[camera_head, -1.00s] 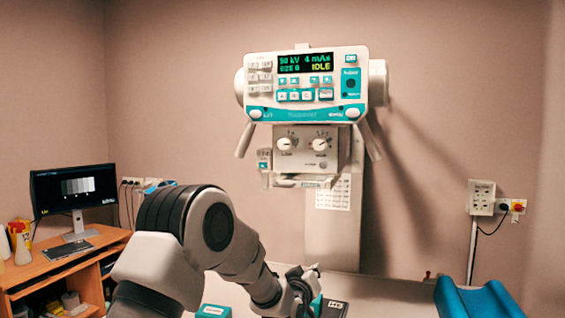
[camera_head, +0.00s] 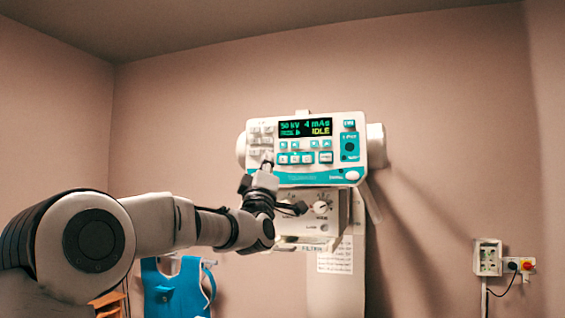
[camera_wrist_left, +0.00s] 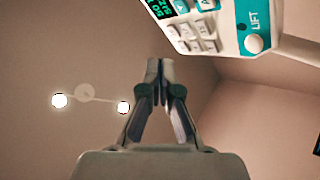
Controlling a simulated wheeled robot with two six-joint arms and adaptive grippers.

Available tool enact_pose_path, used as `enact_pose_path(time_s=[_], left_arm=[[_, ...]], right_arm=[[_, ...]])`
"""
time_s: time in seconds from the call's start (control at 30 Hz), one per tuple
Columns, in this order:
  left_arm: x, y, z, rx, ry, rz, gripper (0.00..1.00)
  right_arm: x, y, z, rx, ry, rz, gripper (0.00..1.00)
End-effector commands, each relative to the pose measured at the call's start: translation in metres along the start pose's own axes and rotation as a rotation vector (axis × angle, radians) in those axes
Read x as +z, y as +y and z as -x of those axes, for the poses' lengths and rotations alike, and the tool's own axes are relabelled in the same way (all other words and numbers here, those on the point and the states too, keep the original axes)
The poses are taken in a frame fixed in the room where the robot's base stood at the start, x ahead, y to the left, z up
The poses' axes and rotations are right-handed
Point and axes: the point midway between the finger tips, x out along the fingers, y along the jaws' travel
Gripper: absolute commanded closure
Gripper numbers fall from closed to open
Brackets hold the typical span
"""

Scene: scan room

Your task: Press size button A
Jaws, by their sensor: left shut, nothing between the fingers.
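The control panel (camera_head: 303,178) hangs on the back wall, with a lit display (camera_head: 306,128) reading 50 kV, 4 mAs and IDLE. My left gripper (camera_head: 267,164) is shut and empty, in front of the panel's lower left, just left of that button. I cannot tell whether it touches the panel. In the left wrist view the fingertips (camera_wrist_left: 160,66) are together, with the panel's corner (camera_wrist_left: 252,14) at upper right. My right gripper is out of view.
Two dials, one partly hidden by my left gripper, sit on the unit below the panel (camera_head: 320,207). A blue apron (camera_head: 176,289) hangs at lower left. A wall box (camera_head: 487,257) is at right. The wall right of the panel is free.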

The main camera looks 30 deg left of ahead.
Motion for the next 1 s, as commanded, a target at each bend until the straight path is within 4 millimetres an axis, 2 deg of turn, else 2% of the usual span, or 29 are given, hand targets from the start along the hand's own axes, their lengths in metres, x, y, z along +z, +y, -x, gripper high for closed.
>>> enact_pose_path(time_s=[0.1,0.47,0.67,1.0], left_arm=[[-0.009,0.006,-0.003,0.011,0.018,0.010,1.00],[-0.008,0.005,-0.006,0.010,0.017,0.010,1.00],[0.000,-0.001,-0.023,0.008,0.016,0.009,1.00],[0.024,-0.025,-0.056,0.009,0.015,0.008,1.00]], right_arm=[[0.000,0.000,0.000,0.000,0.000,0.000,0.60],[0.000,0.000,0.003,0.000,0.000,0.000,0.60],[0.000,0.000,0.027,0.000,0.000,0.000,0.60],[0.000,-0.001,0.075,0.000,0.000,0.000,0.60]])
